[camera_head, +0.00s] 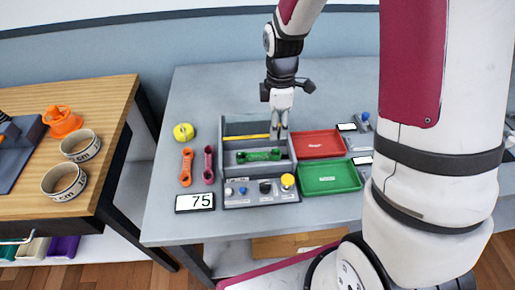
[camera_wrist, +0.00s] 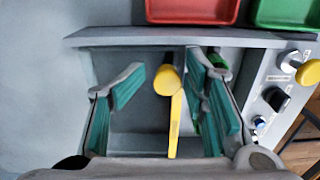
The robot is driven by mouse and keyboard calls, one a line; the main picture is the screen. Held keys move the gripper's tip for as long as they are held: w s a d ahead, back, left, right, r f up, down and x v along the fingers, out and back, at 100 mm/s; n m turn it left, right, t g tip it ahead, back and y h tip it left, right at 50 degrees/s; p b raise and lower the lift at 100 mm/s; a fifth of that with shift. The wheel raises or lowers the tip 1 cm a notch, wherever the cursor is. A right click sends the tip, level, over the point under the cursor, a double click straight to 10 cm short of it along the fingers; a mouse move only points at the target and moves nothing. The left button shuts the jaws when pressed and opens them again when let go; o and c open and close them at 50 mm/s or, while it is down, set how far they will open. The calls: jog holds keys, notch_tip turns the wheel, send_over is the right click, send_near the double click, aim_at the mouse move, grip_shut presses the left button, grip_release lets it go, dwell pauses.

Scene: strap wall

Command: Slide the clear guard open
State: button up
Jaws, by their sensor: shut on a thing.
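A grey open-topped fixture (camera_head: 223,157) stands on the table with a green part (camera_head: 258,155) inside. A yellow bar (camera_head: 246,137) runs across it towards my gripper (camera_head: 279,132), which points down at the fixture's right rear part. The green part is mostly hidden behind the right finger in the wrist view.
A panel with a yellow button (camera_head: 288,181) fronts the fixture. A red tray (camera_head: 319,144) and a green tray (camera_head: 330,178) are on its right.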

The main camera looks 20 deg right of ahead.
jog(key=shift+r+p, duration=1.7)
jog(key=shift+r, duration=1.4)
jog(key=shift+c, duration=0.6)
jog(key=c, duration=0.4)
jog(key=shift+r+p, duration=1.65)
jog(key=shift+r, duration=1.3)
jog(key=shift+c, duration=0.7)
